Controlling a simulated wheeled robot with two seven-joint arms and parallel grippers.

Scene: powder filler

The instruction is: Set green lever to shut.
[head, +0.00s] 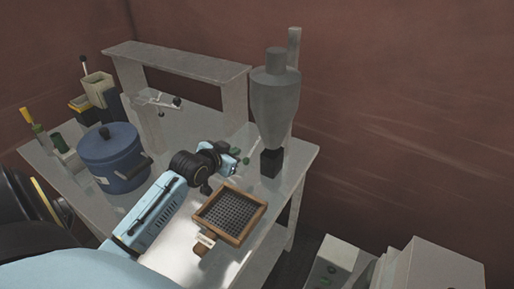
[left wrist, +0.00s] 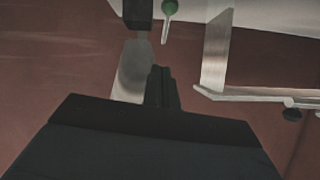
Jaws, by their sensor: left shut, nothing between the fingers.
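The powder filler (head: 275,108) is a grey hopper on a post at the right end of the table. A black block (head: 271,163) sits under its spout. The green lever's round knob (head: 246,161) shows just left of this block. My right gripper is out of view.
A wooden-framed sieve (head: 262,203) lies in front of the filler near the table edge. A blue lidded pot (head: 110,160) stands at left. A grey raised shelf (head: 180,62) runs along the back. Tall containers (head: 97,88) stand at the left rear.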

